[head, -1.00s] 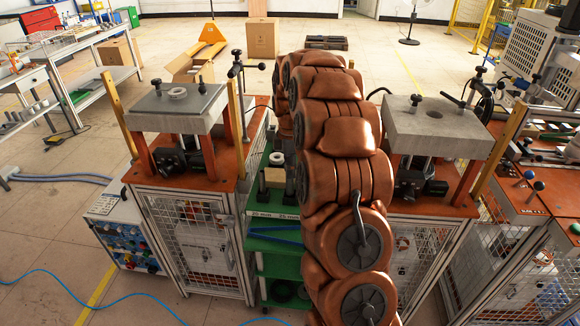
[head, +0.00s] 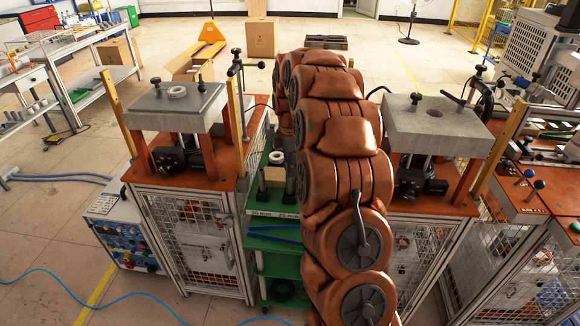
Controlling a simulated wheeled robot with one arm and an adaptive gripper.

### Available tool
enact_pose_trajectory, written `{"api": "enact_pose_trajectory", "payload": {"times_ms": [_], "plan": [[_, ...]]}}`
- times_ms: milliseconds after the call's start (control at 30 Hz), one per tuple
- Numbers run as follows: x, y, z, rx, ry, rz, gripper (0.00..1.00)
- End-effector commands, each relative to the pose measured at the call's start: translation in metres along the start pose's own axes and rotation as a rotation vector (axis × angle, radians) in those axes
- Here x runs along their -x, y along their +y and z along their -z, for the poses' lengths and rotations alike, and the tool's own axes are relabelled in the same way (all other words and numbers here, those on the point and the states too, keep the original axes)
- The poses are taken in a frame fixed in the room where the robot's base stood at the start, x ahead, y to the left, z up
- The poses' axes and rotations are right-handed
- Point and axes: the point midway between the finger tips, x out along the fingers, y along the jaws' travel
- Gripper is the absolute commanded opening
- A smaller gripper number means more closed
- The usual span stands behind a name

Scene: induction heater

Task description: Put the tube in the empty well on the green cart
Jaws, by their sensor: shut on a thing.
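The green cart (head: 272,237) stands between two metal-topped machines, partly hidden behind my own copper-coloured arm. Dark upright cylinders stand on its top, one at the left (head: 262,181) and another close to my arm (head: 290,184). A pale ring-shaped end (head: 276,158) shows at the back of the cart top; I cannot tell whether it belongs to the tube. My gripper and whatever it holds are hidden behind my arm. The empty well cannot be made out.
The left machine (head: 178,108) carries a small pale ring on its grey top. The right machine (head: 440,122) stands close beside my arm. An upright clamp (head: 237,68) rises at the left machine's back edge. Open floor lies behind, with cardboard boxes (head: 263,38).

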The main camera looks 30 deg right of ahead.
Motion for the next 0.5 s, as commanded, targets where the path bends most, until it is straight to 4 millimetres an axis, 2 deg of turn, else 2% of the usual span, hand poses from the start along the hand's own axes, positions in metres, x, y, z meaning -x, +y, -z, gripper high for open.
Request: {"api": "enact_pose_trajectory", "payload": {"times_ms": [500], "plan": [[-0.0094, -0.0003, 0.0, 0.0, 0.0, 0.001, 0.0]]}}
